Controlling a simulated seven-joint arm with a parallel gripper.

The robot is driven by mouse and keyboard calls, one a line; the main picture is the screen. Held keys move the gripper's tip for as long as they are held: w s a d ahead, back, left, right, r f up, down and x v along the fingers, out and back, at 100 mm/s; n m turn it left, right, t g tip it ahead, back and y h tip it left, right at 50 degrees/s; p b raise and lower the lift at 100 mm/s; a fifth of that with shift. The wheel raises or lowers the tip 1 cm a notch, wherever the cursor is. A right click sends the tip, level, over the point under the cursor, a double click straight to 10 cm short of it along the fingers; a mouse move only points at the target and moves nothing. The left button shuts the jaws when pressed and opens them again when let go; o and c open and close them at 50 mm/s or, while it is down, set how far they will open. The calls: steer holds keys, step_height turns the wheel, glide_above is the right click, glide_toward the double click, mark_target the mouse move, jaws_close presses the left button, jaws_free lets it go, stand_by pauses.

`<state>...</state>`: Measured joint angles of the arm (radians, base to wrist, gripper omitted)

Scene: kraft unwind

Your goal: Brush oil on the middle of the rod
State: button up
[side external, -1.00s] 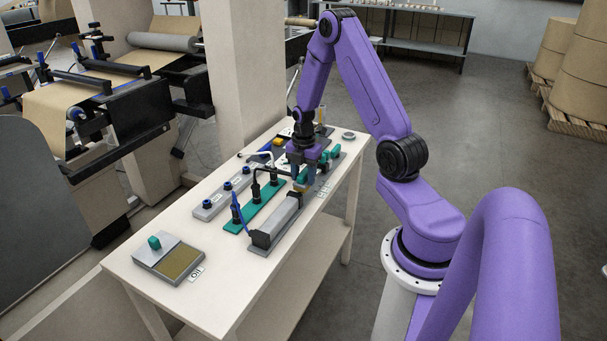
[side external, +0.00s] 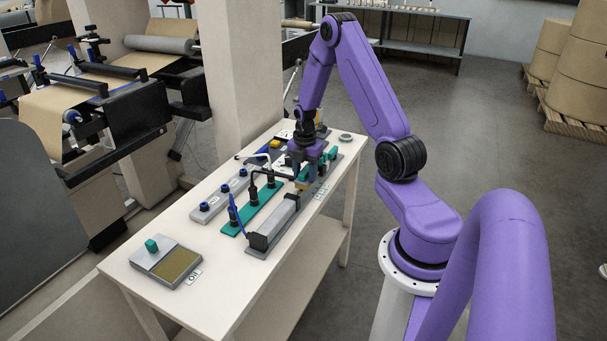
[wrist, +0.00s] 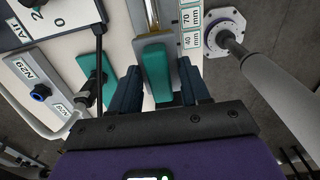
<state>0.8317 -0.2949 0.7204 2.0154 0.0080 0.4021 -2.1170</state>
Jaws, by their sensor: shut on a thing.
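My gripper (side external: 302,172) is over the far part of the grey cylinder unit (side external: 274,222) on the table. In the wrist view my dark fingers (wrist: 160,90) flank a teal block (wrist: 155,72), which looks like the handle of the brush. A tan part of the brush (side external: 301,187) shows low under the gripper in the side view.
The oil tray (side external: 190,279) lies at the table's near end. A teal plate with black fittings (side external: 238,226) and a grey block with blue-topped knobs (side external: 213,208) stand left of the cylinder unit. Millimetre labels (wrist: 190,28) lie beside the rod, near the table edge.

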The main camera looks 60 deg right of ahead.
steer(key=shift+s+d+f, duration=0.1)
steer(key=shift+d+f, duration=0.05)
steer(key=shift+d, duration=2.3)
step_height(320, 180, up, 6)
